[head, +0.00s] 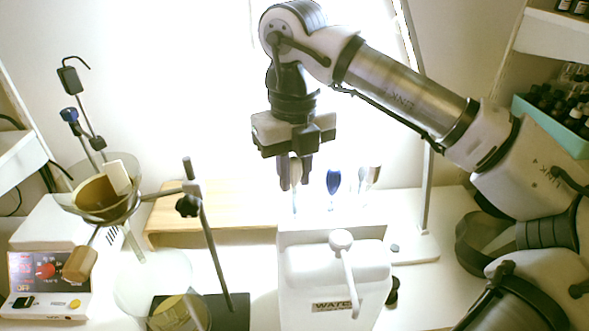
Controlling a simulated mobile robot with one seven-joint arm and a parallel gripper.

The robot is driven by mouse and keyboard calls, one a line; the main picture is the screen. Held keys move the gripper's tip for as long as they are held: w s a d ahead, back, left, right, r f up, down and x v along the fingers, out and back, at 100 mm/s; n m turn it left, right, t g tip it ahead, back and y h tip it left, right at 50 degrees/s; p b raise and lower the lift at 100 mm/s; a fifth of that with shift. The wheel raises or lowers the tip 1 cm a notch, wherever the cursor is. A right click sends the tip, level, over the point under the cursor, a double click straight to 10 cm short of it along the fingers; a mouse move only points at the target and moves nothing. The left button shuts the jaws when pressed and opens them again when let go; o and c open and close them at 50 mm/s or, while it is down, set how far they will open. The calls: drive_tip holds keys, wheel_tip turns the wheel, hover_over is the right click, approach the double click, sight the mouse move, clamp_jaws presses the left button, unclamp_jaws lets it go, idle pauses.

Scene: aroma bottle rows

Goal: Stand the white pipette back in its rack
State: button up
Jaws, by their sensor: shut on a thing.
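My gripper (295,178) points straight down in the head view and is shut on the white pipette (295,171). The pale bulb shows between the fingers, and a thin stem hangs below, roughly upright. The rack cannot be made out clearly against the bright background. The held pipette's lower end is faint, so I cannot tell whether it is in the rack or above it.
A wooden shelf (220,200) lies behind. A teal bottle tray (550,125) is at right.

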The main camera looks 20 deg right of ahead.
sight(294, 158)
drive_tip(key=shift+f+b, duration=0.55)
drive_tip(key=shift+f, duration=0.2)
drive_tip(key=o, duration=0.7)
drive_tip(key=shift+r+p, duration=1.65)
drive_tip(key=shift+r, duration=0.85)
